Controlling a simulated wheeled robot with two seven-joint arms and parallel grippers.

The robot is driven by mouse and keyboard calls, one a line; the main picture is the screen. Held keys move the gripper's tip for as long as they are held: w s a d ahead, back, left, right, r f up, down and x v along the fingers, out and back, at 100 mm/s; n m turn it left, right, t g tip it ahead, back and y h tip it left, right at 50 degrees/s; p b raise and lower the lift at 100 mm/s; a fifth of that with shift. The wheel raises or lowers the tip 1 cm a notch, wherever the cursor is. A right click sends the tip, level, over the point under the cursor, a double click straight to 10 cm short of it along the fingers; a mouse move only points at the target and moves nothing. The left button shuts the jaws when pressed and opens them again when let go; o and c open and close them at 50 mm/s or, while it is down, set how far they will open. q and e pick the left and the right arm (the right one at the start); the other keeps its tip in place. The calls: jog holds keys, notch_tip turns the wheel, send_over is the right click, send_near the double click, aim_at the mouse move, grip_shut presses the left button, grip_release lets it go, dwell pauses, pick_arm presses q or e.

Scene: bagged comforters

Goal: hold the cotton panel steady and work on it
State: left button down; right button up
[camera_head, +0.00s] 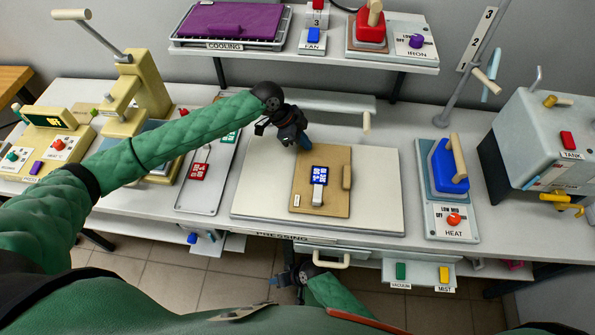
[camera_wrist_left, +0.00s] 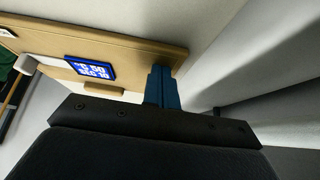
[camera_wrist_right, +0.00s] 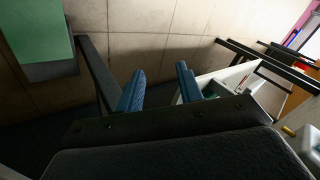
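The tan cotton panel (camera_head: 333,202) lies flat on a pale pressing board (camera_head: 378,212). It carries a blue-and-white coded tag (camera_head: 320,176), a pale tab below the tag and a tan bar at its right; the left wrist view also shows the panel (camera_wrist_left: 130,48). My left gripper (camera_head: 304,142) is at the panel's far edge, its blue fingers (camera_wrist_left: 161,86) together. Whether they touch the panel or pinch anything is unclear. My right gripper (camera_head: 287,279) is low, in front of the table edge; its fingers (camera_wrist_right: 159,88) are apart and empty.
A blue iron (camera_head: 448,165) on a heat stand and a tank (camera_head: 540,135) stand right. A tray with red tag (camera_head: 198,172) and a cream press (camera_head: 140,85) stand left. A shelf (camera_head: 300,52) overhangs the back. A drawer handle (camera_head: 332,261) juts from the front.

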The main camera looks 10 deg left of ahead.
aim_at(316, 201)
jog(key=s+a+r+g, duration=0.2)
jog(key=s+a+r, duration=0.1)
jog(key=a+r, duration=0.8)
jog(key=s+a+r+g, duration=0.1)
jog(key=s+a+r, duration=0.2)
jog(key=a+r, duration=0.8)
jog(key=w+d+r+n+h, duration=0.2)
jog(key=w+d+r+n, duration=0.1)
jog(key=d+r, duration=0.3)
jog(key=w+d+r+n+h, duration=0.3)
jog(key=w+d+r, duration=0.2)
jog(key=r, duration=0.2)
jog(key=w+d+r+n+h, duration=0.3)
jog(key=w+d+r, duration=0.1)
jog(key=d+r, duration=0.2)
jog(key=shift+w+d+r+t, duration=0.35)
jog(key=shift+r+t, duration=0.05)
jog(key=shift+r, duration=0.1)
jog(key=w+d+r+n+t+h, duration=0.2)
jog(key=w+d+r+n+h, duration=0.3)
jog(key=d+r, duration=0.45)
jog(key=shift+m+y, duration=0.5)
jog(key=shift+y, duration=0.2)
jog(key=x, duration=1.1)
jog(key=shift+w+f, duration=0.3)
jog(key=shift+w, duration=0.05)
grip_shut()
